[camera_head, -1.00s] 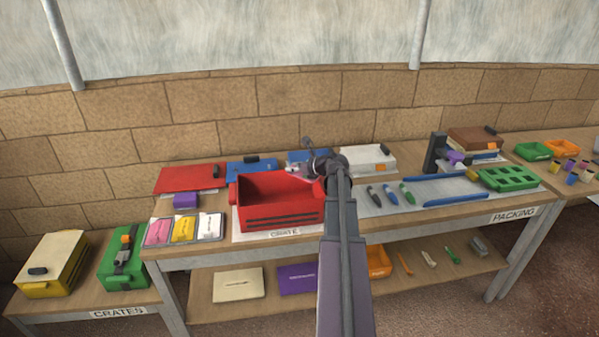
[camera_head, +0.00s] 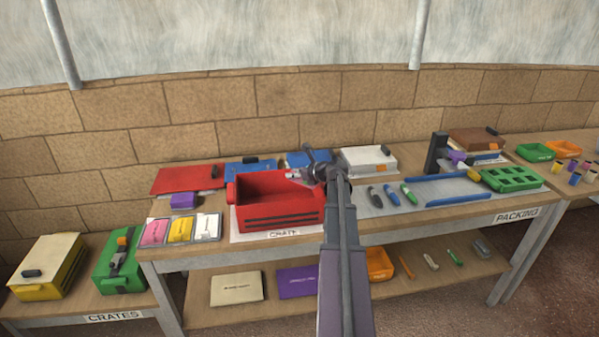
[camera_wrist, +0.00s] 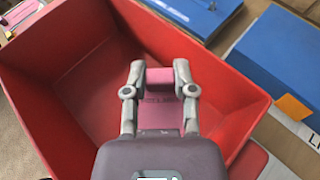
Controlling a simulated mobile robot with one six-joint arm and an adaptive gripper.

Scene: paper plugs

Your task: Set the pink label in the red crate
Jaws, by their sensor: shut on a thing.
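The red crate (camera_head: 280,216) stands open on the packing table, on a white sheet marked CRATE. My gripper (camera_head: 308,174) is over the right part of the crate in the head view. In the wrist view my gripper (camera_wrist: 160,86) is shut on the pink label (camera_wrist: 160,116), a flat pink piece between and beneath its fingers. The label is above the crate's open inside. Its height over the crate floor is hard to tell. The crate's inner floor (camera_wrist: 100,100) looks empty around it. In the head view my gripper and arm hide the label.
Blue lids (camera_head: 250,168) lie behind the crate. Several markers (camera_head: 391,194) lie to the right.

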